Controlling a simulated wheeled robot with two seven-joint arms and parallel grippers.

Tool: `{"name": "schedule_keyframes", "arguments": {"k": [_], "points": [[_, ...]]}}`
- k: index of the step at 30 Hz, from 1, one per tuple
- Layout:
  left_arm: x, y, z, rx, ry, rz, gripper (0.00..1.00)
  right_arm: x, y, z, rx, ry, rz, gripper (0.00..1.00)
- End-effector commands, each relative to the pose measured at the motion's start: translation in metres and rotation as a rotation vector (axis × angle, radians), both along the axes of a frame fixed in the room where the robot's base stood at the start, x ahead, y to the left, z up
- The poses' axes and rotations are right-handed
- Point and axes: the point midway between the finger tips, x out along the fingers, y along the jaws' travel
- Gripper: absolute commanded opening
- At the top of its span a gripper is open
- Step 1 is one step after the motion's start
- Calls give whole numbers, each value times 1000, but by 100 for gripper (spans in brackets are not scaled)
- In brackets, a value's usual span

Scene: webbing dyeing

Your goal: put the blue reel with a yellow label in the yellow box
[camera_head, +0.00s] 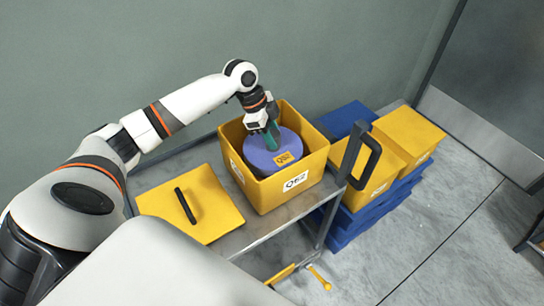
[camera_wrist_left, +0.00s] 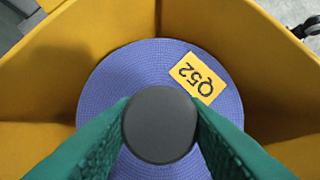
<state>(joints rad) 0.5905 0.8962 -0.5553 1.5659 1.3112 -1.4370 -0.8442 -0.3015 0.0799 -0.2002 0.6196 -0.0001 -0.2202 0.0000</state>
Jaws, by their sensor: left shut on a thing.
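The blue reel (camera_head: 264,150) with a yellow label (camera_head: 284,158) is inside the yellow box (camera_head: 288,196) on the cart. In the left wrist view the reel (camera_wrist_left: 110,90) lies flat between the box walls (camera_wrist_left: 60,45), with its label (camera_wrist_left: 197,80) reading Q52. My left gripper (camera_head: 271,138) reaches down into the box. Its green fingers are shut on the dark round knob (camera_wrist_left: 160,125) at the reel's centre. Whether the reel touches the box floor is hidden. My right gripper is in neither view.
A yellow lid (camera_head: 205,212) with a black handle lies on the grey cart (camera_head: 245,240) left of the box. The cart's black handle (camera_head: 366,160) rises at the right. Yellow boxes (camera_head: 408,130) and blue crates (camera_head: 345,118) stand beyond it. Open floor lies at the right.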

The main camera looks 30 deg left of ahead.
Motion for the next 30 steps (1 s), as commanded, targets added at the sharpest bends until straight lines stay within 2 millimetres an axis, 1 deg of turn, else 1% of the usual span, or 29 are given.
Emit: {"name": "schedule_keyframes", "arguments": {"k": [3, 6, 11, 18, 24, 25, 28, 29, 30], "points": [[0, 0, -21, -1, 0, 2, 0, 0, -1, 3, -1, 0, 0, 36], [0, 0, -34, -1, 0, 0, 0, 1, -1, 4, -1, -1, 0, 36], [0, 0, -45, -1, -1, 0, 0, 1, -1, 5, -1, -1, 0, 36], [0, 0, -76, 0, -1, 0, 0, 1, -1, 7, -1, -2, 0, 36], [0, 0, -79, 1, -3, 0, 0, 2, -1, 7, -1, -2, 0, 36], [-1, 0, -80, 2, 0, -1, 40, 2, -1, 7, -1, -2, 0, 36], [-1, 0, -80, 2, 0, -1, 56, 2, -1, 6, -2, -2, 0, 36], [-1, 0, -80, 2, 0, -1, 60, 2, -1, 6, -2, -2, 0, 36], [-1, 0, -80, 2, 0, -1, 60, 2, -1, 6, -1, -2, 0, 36]]}}
